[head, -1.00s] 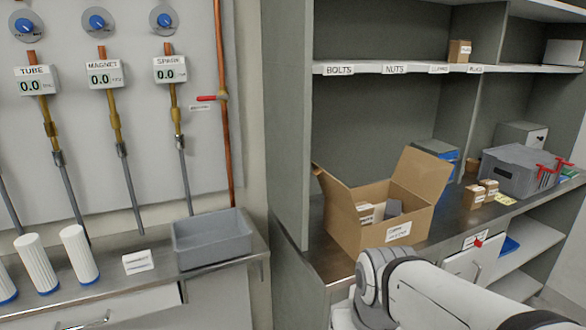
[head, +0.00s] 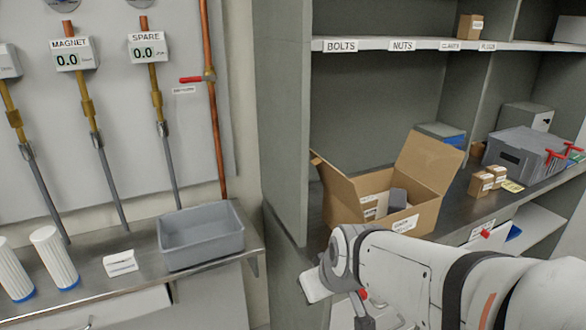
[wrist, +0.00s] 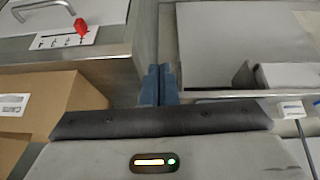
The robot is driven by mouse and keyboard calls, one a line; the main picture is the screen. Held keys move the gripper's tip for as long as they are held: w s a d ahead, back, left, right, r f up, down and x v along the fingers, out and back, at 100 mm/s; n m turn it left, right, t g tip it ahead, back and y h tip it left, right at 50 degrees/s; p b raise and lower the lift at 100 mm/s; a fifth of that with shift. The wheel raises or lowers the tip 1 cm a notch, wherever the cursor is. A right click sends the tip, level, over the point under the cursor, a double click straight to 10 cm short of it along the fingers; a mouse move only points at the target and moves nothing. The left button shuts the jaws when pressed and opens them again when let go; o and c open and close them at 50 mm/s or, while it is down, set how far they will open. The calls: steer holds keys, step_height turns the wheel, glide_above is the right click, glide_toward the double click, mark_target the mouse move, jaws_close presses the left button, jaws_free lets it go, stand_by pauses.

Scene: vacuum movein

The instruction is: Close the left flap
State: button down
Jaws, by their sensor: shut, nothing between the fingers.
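An open cardboard box (head: 372,212) stands on the shelf unit's counter, with small items inside. Its left flap (head: 331,174) stands up and leans outward to the left. The right flap (head: 430,162) is raised high. My gripper (wrist: 159,85) shows in the wrist view with its blue fingers together, empty. It is apart from the cardboard box, whose side also shows at the left of the wrist view (wrist: 62,92). In the head view my arm is in front of the box and covers its lower front; the fingers cannot be made out there.
A grey bin (head: 201,238) and white ribbed cylinders (head: 54,258) are on the left bench. A vertical grey panel (head: 284,130) borders the box's left. Small boxes (head: 481,183) and a grey case (head: 520,152) stand to the right. A gap separates bench and shelf unit.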

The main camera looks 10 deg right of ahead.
steer(key=w+a+r+n+t, duration=0.1)
steer(key=w+a+n+t, duration=0.25)
steer(key=w, duration=0.35)
steer(key=n+t+h+b, duration=0.1)
steer(key=n+t+h, duration=0.8)
steer(key=t+h, duration=0.1)
glide_toward(323, 162)
steer(key=x, duration=0.5)
steer(key=shift+w+d+f, duration=0.1)
steer(key=shift+w+f, duration=0.05)
steer(key=shift+w, duration=0.35)
